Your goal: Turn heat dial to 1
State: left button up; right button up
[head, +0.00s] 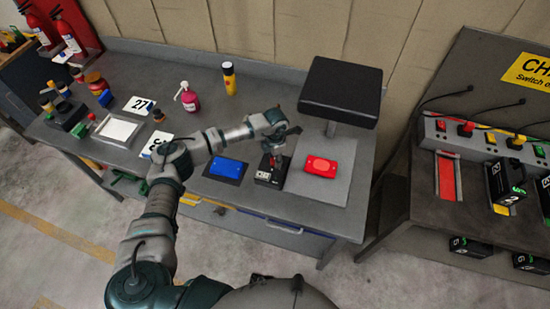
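A small dark control box (266,179) with a pale front panel stands on the grey workbench, between a blue pad and a red block. It may carry the heat dial, but its top is partly hidden and I can read no number. My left gripper (272,154) is right over the back of this box, pointing down. The fingers are small and dark here, so I cannot tell whether they are open, shut or touching the box. My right gripper is not in view.
A black raised panel (342,90) stands over the bench behind the box. A red block (320,167) is close to the right, and a blue block (228,167) to the left. Bottles (229,78) stand farther back. A second bench (425,190) is at the right.

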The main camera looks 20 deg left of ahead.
pick_arm(q)
grip_shut()
jog(key=shift+f, duration=0.1)
jog(key=shift+a, duration=0.15)
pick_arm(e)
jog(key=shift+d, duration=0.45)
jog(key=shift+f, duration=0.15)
